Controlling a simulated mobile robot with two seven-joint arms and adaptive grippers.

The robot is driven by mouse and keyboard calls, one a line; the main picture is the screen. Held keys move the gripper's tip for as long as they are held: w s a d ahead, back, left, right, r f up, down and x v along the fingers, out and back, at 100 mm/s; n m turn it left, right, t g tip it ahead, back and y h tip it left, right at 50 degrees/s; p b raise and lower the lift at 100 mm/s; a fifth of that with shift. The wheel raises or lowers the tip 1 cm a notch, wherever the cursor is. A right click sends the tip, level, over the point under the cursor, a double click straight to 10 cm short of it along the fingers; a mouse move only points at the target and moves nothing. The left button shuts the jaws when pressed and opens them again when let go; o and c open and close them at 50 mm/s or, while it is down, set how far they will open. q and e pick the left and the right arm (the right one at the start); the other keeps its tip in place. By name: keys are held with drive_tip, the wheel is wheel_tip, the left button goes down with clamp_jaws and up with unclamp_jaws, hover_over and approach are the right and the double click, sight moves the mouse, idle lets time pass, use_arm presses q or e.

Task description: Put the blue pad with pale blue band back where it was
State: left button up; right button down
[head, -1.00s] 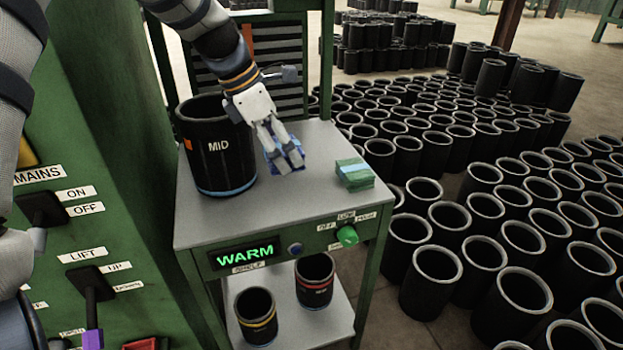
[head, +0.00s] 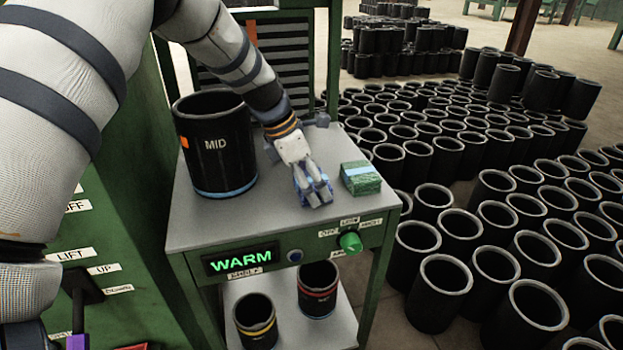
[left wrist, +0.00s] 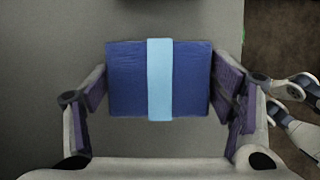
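The blue pad (head: 325,188) is mostly hidden under my left gripper in the head view. The left wrist view shows its blue face (left wrist: 130,80) with the pale blue band (left wrist: 159,80) across the middle. My left gripper (head: 315,192) points down over the grey top of the stand, near its front edge, with its fingers against two opposite sides of the pad. Whether the pad touches the stand top is hard to tell. My right gripper does not show in the head view.
A green pad with a pale blue band (head: 360,178) lies just right of my gripper. A large black MID sleeve (head: 215,150) stands at left on the stand top (head: 215,215). Two smaller sleeves stand on the lower shelf. Many black sleeves crowd the floor at right.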

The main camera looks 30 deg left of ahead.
use_arm(q)
drive_tip(key=shift+o, duration=1)
drive_tip(key=shift+r, duration=0.15)
drive_tip(key=p+v, duration=0.1)
drive_tip(key=v, duration=1.1)
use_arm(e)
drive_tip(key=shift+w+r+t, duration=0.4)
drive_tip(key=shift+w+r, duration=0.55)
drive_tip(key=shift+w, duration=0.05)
